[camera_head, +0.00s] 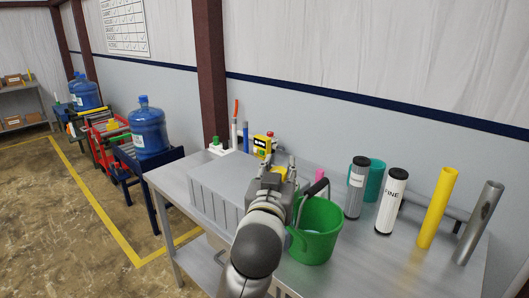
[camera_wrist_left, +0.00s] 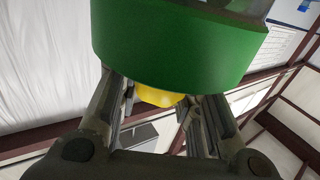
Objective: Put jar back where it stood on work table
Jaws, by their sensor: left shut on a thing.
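In the left wrist view the jar shows a wide green lid (camera_wrist_left: 180,50) with a yellow knob (camera_wrist_left: 160,96). A grey, glassy strip at the top edge seems to be its body; most of it is out of frame. My left gripper (camera_head: 278,170) is shut on the knob; its fingers (camera_wrist_left: 160,108) show on both sides. In the head view a bit of yellow shows between the fingers, and my arm hides most of the jar. The work table (camera_head: 370,262) is a grey metal top below the gripper. My right gripper is not in view.
A green bucket (camera_head: 316,240) stands close right of my gripper, a grey ribbed bin (camera_head: 215,190) to its left. A grey bottle (camera_head: 356,190), teal cup (camera_head: 377,178), white bottle (camera_head: 391,205), yellow tube (camera_head: 437,210) and metal tube (camera_head: 478,225) stand at right. The table's front right is clear.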

